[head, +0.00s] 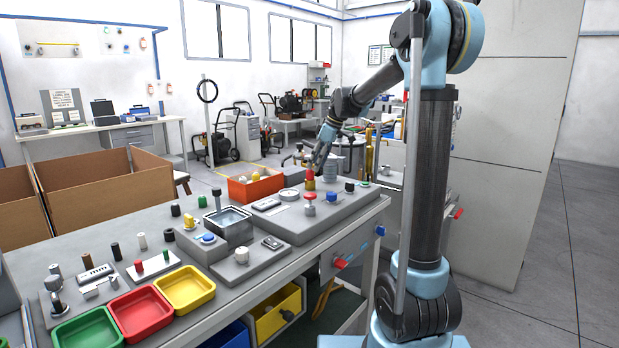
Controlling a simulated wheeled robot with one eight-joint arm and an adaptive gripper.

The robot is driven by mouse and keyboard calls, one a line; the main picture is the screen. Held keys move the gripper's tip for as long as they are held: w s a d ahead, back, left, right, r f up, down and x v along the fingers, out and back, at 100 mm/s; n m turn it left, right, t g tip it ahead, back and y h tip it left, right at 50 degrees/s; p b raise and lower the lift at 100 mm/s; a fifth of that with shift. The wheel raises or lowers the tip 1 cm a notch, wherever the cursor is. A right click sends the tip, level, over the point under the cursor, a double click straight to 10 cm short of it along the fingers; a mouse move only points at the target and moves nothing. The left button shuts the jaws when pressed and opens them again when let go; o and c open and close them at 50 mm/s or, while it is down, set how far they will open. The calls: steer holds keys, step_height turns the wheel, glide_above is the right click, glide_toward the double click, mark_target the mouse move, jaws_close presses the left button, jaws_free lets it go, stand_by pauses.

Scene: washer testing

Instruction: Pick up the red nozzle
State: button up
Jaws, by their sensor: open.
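A small red-topped piece with a brass-coloured lower part, which looks like the red nozzle (310,174), stands upright on the raised grey block of the bench. My gripper (316,164) is open and points down just above and beside it. The fingers are small here, and I cannot tell whether they touch the red top or stand around it. A wider red knob (309,196) on a grey post stands just in front.
The grey block (330,215) also carries blue, black and green-topped pieces near my gripper. An orange bin (256,187) with yellow items stands to the left. A metal basin (229,224) and green, red and yellow trays (185,290) are farther left.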

mark_target(312, 174)
steer(key=shift+x, duration=2.35)
steer(key=shift+s+a, duration=0.1)
steer(key=shift+s, duration=0.05)
steer(key=shift+c, duration=0.5)
steer(key=shift+r, duration=0.1)
jaws_close()
